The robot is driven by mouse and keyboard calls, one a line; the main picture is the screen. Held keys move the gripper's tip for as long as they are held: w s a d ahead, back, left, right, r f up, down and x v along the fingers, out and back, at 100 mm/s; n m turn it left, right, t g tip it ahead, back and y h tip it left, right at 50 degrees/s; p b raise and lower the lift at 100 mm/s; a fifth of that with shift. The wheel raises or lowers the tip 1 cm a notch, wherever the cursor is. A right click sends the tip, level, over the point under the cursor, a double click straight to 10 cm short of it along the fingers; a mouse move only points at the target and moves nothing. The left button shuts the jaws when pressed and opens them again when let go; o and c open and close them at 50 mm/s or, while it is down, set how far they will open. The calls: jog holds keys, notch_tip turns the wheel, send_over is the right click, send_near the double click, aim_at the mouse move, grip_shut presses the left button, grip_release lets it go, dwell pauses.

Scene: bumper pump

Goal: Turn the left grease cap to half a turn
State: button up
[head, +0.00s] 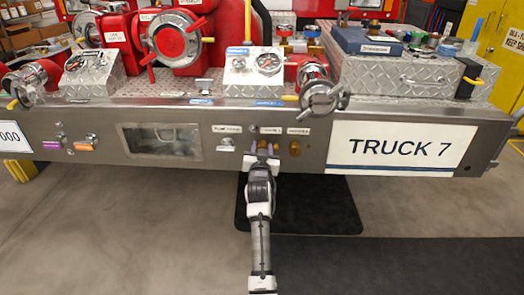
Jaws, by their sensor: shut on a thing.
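My gripper (262,149) reaches up to the front face of the steel bumper, just under a small white label (271,130). Its jaws are shut on the left grease cap, which the fingers mostly hide, so its turn angle cannot be read. The right grease cap (294,148) is a small brass-coloured knob just right of my gripper, under its own label (298,131). It is apart from the fingers.
A small knob (227,145) under a label sits left of my gripper. A TRUCK 7 plate (400,148) is to the right. A capped outlet with handles (323,97) overhangs the bumper's top edge. The floor below is open, with dark mats.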

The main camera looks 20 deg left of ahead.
dwell(0.4)
jog(key=o, duration=1)
jog(key=shift+s, duration=0.1)
